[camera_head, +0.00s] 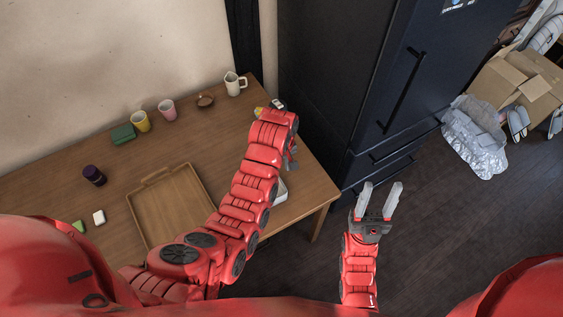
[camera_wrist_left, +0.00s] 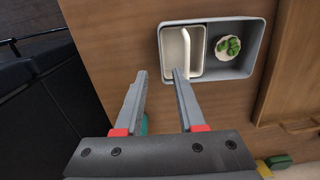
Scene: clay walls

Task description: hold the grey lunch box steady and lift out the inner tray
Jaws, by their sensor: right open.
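The grey lunch box (camera_wrist_left: 262,48) lies open on the wooden table in the left wrist view. Its pale inner tray (camera_wrist_left: 196,68), with a white bar handle (camera_wrist_left: 186,45), is in its left part; a white round dish of green food (camera_wrist_left: 228,46) is in its right part. My left gripper (camera_wrist_left: 160,74) is open and empty, its right fingertip overlapping the tray's edge in the picture; I cannot tell if they touch. In the head view my left arm hides most of the lunch box (camera_head: 281,190). My right gripper (camera_head: 379,190) is open and empty, right of the table.
A wooden tray (camera_head: 203,196) lies left of my left arm. A white mug (camera_head: 234,84), brown bowl (camera_head: 205,100), pink cup (camera_head: 167,110), yellow cup (camera_head: 140,121) and green box (camera_head: 123,134) stand along the back. A dark fridge (camera_head: 372,80) stands beyond the table's right end.

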